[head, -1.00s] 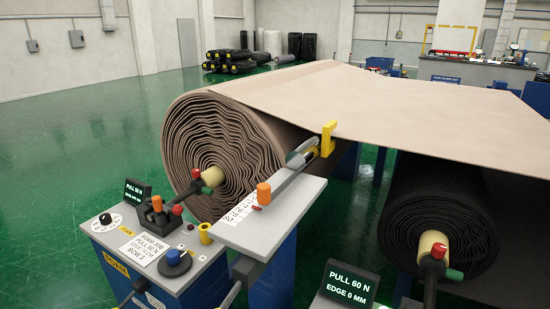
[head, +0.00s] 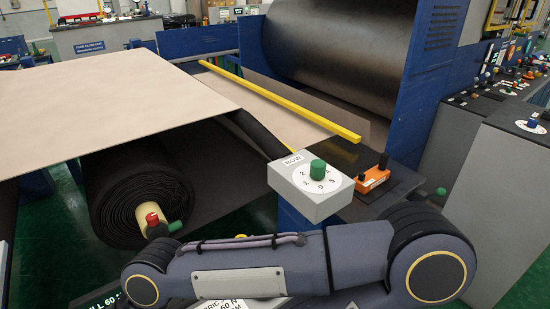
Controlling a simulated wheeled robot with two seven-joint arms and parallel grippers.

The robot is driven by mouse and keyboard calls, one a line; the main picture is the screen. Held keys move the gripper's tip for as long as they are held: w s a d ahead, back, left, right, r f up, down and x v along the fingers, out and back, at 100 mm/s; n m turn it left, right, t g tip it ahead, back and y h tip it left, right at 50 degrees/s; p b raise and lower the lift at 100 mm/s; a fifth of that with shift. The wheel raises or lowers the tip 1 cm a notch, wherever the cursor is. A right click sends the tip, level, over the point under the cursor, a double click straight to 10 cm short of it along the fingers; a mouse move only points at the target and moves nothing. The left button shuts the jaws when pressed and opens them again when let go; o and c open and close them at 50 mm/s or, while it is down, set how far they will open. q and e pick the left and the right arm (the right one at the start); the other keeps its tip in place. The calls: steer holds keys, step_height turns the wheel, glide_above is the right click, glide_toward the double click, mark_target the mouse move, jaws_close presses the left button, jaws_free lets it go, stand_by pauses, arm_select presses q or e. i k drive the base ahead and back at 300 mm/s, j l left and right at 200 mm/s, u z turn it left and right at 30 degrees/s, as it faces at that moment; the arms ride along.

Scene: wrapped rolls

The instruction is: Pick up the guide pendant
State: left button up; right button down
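A small orange box (head: 372,180) with a pale label and a black part on top sits on a dark ledge (head: 405,180) right of centre. It may be the guide pendant, but its label is too small to read. A light grey box (head: 318,207) with a numbered white dial and a green knob (head: 317,168) stands just left of it. One of my arms crosses the bottom of the head view, in front of these things. Neither of my grippers shows.
A yellow bar (head: 280,100) runs diagonally behind the boxes. A large dark roller (head: 340,50) stands at the back beside a blue panel (head: 430,80). A black roll (head: 120,190) lies under beige sheet (head: 100,100) at left. A control desk (head: 500,130) stands at right.

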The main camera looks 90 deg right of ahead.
mark_target(377, 175)
steer(key=z, duration=3.7)
